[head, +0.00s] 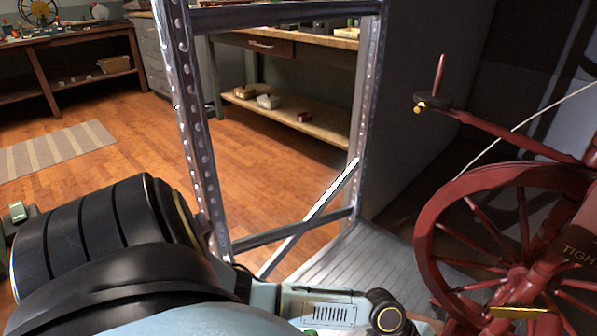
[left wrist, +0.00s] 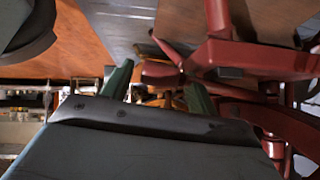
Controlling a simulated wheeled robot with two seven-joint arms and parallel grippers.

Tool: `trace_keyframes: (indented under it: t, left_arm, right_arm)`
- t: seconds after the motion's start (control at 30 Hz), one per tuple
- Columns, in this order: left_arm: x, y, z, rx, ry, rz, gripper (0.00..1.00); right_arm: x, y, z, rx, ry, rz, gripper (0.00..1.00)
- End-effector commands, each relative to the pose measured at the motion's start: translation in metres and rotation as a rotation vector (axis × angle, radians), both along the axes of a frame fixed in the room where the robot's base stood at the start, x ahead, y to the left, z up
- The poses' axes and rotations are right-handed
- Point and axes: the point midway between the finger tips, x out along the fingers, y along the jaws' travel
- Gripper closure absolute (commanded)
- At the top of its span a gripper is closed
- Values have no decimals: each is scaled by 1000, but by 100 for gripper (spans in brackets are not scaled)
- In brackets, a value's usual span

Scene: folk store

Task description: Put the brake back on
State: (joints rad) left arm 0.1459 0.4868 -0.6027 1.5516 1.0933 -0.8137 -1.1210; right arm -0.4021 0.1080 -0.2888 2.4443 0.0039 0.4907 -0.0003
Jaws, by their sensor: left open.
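A dark red spinning wheel (head: 440,205) stands at the right in the head view, with its round rim, spokes and a pale cord. An upright red peg (head: 440,75) and a brass knob (head: 421,107) are on its upper arm. A yellow strip (head: 520,312) shows low on the wheel. I cannot tell which part is the brake. My left arm reaches across the bottom of the head view toward the wheel. In the left wrist view my left gripper (left wrist: 160,74) has its green fingers apart, with red wooden parts (left wrist: 245,57) close ahead; contact is unclear. My right gripper is out of view.
A metal shelf frame (head: 195,130) with a diagonal brace stands between me and the wooden floor (head: 110,105). A grey slatted platform (head: 350,265) lies beside the wheel. Workbenches (head: 300,120) line the back. A striped rug (head: 60,150) lies at left.

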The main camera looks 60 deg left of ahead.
Motion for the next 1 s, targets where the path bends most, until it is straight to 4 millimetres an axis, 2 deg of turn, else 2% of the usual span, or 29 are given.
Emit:
trace_keyframes:
  t: [0.03, 0.23, 0.5, 0.6, 1.0]
  left_arm:
    - [7, 2, 8, -7, 6, 8, 35]
    - [9, 1, 22, -59, 182, 6, 35]
    - [14, 3, 40, -148, 500, 3, 35]
    - [12, 20, 57, -147, 509, 4, 35]
    - [16, 80, 110, -145, 506, 4, 35]
  right_arm:
    - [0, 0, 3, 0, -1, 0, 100]
    - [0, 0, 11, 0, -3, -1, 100]
    - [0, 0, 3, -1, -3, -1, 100]
    - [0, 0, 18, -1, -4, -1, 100]
    - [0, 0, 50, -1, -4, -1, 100]
